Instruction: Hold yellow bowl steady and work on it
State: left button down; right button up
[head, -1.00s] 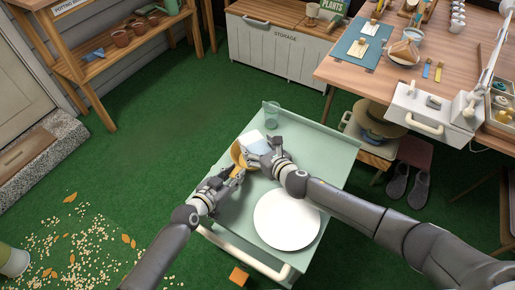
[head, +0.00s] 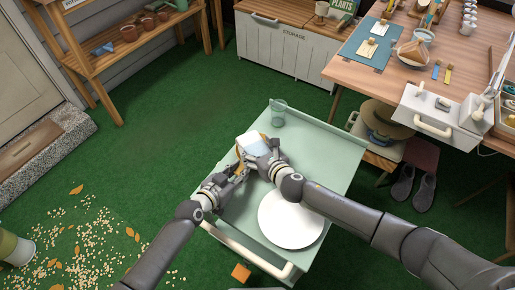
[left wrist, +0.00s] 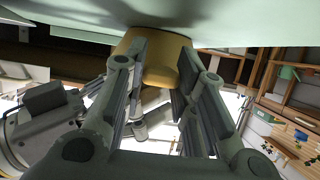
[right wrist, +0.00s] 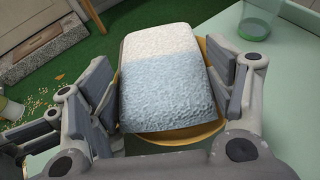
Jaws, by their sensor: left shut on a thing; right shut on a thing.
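The yellow bowl (head: 239,153) is at the far left part of the pale green cart top (head: 320,160). My left gripper (head: 238,173) is shut on the bowl's wall; in the left wrist view the bowl (left wrist: 166,66) sits between its fingers. My right gripper (head: 259,155) is shut on a white and light blue sponge (head: 251,141). In the right wrist view the sponge (right wrist: 165,85) is between the fingers, over the bowl (right wrist: 175,141), and hides most of its inside. Whether the sponge touches the bowl's bottom cannot be seen.
A white plate (head: 290,220) lies on the cart's near right part. A clear glass (head: 278,113) stands at its far corner. A wooden table (head: 400,80) with tools and a stool with a hat (head: 385,128) are to the right. Spilled pellets (head: 75,235) cover the floor at left.

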aim_at(265, 144)
pick_arm(q)
jog(key=shift+d, duration=0.1)
pick_arm(e)
jog(key=shift+w+d+r, duration=0.1)
jog(key=shift+w+d, duration=0.25)
jog(key=shift+d, duration=0.35)
jog(key=shift+w+d, duration=0.35)
jog(key=shift+d, duration=0.35)
pick_arm(q)
jog(key=shift+r, duration=0.1)
pick_arm(e)
jog(key=shift+s+a+f, duration=0.1)
jog(key=shift+s+a, duration=0.25)
jog(key=shift+a, duration=0.3)
jog(key=shift+s+a+f, duration=0.1)
jog(key=shift+s+a, duration=0.25)
jog(key=shift+a, duration=0.25)
jog(key=shift+s+a, duration=0.35)
jog(key=shift+a, duration=0.3)
jog(key=shift+w+d, duration=0.25)
jog(key=shift+d, duration=0.2)
jog(key=shift+w+d, duration=0.2)
jog(key=shift+d, duration=0.25)
jog(key=shift+w+d+r, duration=0.1)
jog(key=shift+w+d, duration=0.05)
jog(key=shift+r, duration=4)
pick_arm(q)
jog(key=shift+c, duration=1.2)
grip_release()
